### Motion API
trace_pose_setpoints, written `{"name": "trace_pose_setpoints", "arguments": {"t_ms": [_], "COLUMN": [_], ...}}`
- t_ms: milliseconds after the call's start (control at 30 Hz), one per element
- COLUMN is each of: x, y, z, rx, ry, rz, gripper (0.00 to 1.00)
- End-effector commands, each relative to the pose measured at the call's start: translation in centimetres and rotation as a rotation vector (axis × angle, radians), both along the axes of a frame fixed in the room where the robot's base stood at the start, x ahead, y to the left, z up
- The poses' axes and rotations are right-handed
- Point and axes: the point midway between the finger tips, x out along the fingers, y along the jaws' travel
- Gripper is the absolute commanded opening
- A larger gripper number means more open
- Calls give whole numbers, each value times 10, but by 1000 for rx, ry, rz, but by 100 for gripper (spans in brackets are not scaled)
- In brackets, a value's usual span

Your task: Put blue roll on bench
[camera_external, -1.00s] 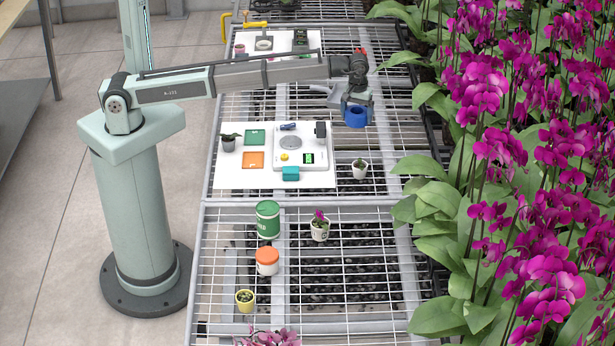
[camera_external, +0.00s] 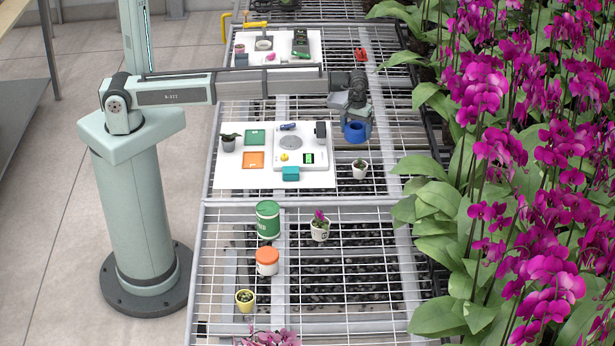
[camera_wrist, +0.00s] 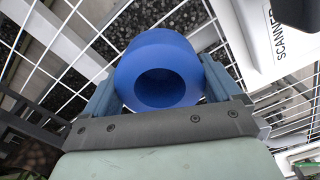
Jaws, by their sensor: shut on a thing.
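The blue roll (camera_external: 356,132) is a short, thick ring at the end of my arm, over the right part of the wire-mesh bench (camera_external: 330,212). In the wrist view the blue roll (camera_wrist: 158,72) sits between the two fingers, with its dark hole facing the camera. My gripper (camera_external: 356,122) is shut on it, and the gripper's fingers (camera_wrist: 160,90) touch its left and right sides. The bench mesh shows behind the roll. I cannot tell whether the roll touches the mesh or hangs just above it.
A white board (camera_external: 235,178) with a scale, coloured trays and small items lies left of the roll. Orchids (camera_external: 500,180) crowd the right edge. Open mesh lies around the roll and farther forward.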

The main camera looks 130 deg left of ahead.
Motion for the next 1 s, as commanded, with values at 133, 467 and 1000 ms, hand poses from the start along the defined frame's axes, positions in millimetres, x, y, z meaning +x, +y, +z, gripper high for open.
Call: {"name": "trace_pose_setpoints", "arguments": {"t_ms": [133, 467, 1000], "x": [0, 0, 0], "y": [0, 0, 0], "z": [-17, -33, -35], "rx": [-2, 0, 0], "ry": [2, 0, 0], "rz": [0, 0, 0], "gripper": [51, 51, 100]}}
